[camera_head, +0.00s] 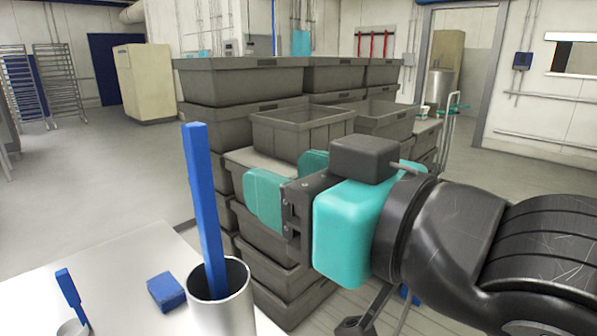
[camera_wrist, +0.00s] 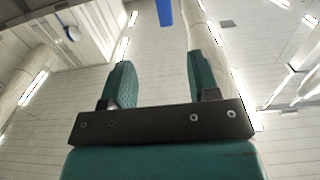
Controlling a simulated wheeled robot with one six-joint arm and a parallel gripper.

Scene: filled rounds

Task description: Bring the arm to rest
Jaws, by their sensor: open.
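My gripper (camera_head: 282,185) is held out in the air at the right of the head view, pointing left. Its two teal fingers stand apart, with nothing visible between them. In the wrist view my gripper (camera_wrist: 162,80) also shows its fingers spread and empty, against a pale panelled surface with light strips. In the head view the gripper overlaps the stacked grey crates behind it; I cannot tell the exact gap.
A metal cup (camera_head: 233,313) holding a tall blue bar (camera_head: 203,205) stands on the white table (camera_head: 120,262), left of the gripper. Grey crates (camera_head: 240,83) are stacked behind. Open floor (camera_head: 95,180) lies left.

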